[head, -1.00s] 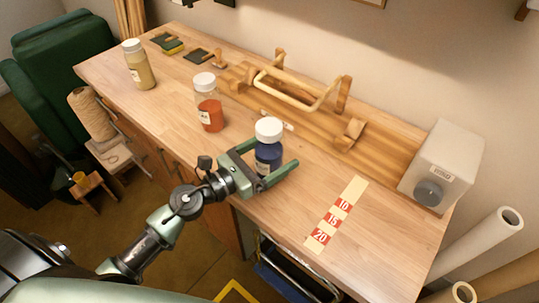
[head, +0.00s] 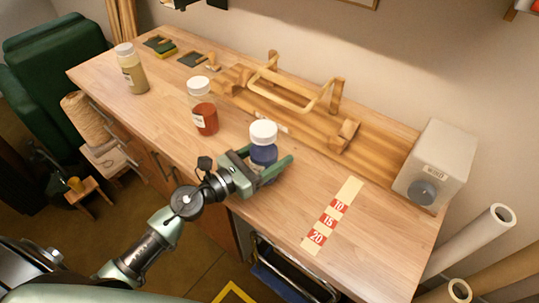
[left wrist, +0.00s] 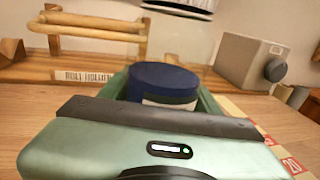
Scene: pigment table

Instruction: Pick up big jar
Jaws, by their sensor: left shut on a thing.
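A clear jar with blue pigment and a white lid (head: 263,146) stands upright on the table in the head view. My left gripper (head: 268,170) is shut on this blue jar, with a finger along each side of its lower part. In the left wrist view the blue jar (left wrist: 165,80) stands between the fingers. A jar of red pigment (head: 204,115) stands farther left, and a jar of yellowish pigment (head: 132,72) stands at the far left. I cannot tell for sure which jar is the big one. My right gripper is not in view.
A wooden rack with a handle (head: 290,110) lies along the back of the table. A grey box with a dark knob (head: 436,165) stands at the right. A strip marked 10, 15 and 20 (head: 330,218) lies right of the blue jar. Clear tabletop lies between the jars.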

